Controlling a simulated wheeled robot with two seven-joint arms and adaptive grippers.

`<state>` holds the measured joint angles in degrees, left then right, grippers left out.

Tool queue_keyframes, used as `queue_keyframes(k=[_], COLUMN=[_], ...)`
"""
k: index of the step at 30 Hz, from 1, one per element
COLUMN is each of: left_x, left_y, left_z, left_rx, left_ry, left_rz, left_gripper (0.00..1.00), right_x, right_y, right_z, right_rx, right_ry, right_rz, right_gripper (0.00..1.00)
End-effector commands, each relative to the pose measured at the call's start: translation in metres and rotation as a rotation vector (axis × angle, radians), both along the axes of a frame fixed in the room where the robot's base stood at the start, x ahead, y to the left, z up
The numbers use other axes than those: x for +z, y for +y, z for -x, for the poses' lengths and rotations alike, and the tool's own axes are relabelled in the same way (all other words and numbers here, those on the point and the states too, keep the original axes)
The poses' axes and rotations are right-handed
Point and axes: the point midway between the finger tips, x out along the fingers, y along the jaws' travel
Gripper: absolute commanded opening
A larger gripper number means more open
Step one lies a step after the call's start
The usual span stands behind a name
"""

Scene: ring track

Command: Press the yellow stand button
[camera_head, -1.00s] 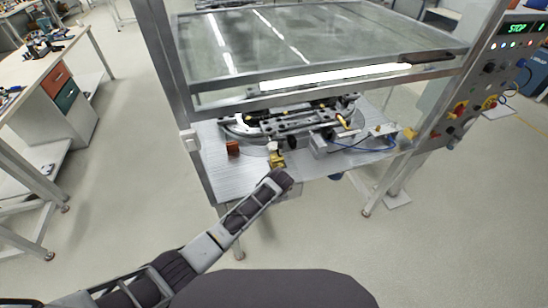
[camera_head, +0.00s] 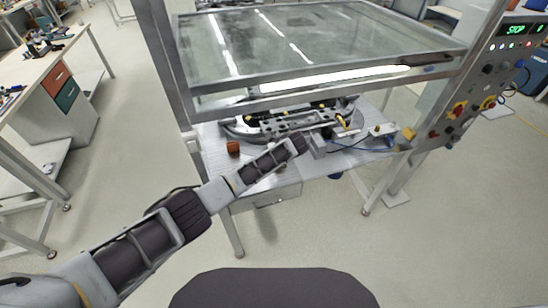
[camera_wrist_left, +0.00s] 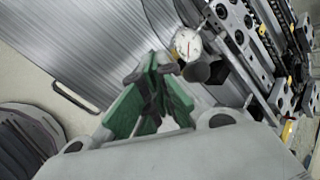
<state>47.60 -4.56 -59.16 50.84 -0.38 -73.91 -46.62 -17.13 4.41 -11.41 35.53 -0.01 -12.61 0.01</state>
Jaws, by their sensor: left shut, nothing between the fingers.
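My left arm reaches in from the left over the worktable, and its wrist end covers the front middle of the table in the head view. My left gripper (camera_wrist_left: 158,66) shows in the left wrist view, with green fingers drawn together at the tips, shut and empty. Just beyond its tips are a round white dial gauge (camera_wrist_left: 187,44) and a dark round knob (camera_wrist_left: 197,71). I cannot make out a yellow stand button for certain; the yellow piece seen earlier near the table's front is hidden behind my arm. My right gripper is not in view.
A framed glass panel (camera_head: 310,40) hangs above. A control panel (camera_head: 470,100) stands at right.

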Motion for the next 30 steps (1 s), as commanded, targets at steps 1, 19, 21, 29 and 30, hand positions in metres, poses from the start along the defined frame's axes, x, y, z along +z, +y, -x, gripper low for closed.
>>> queue_keyframes(k=[1, 19, 21, 29, 30], left_x=[0.011, 0.051, 0.051, 0.050, 0.049], left_y=[0.002, 0.019, 0.019, 0.019, 0.019], left_z=[-0.008, -0.042, -0.042, -0.041, -0.041], left_rx=[-0.010, -0.054, -0.053, -0.053, -0.052], left_ry=[-0.012, -0.057, -0.057, -0.056, -0.056], left_rz=[-0.027, -0.165, -0.164, -0.163, -0.163], left_gripper=[0.00, 0.00, 0.00, 0.00, 0.00], right_x=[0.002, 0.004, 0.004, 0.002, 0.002], right_y=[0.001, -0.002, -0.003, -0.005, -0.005], right_z=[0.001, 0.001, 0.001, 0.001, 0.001], right_rx=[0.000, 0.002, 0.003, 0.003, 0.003], right_ry=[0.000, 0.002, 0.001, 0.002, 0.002], right_rz=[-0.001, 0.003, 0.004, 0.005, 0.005], right_gripper=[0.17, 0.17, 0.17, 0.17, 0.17])
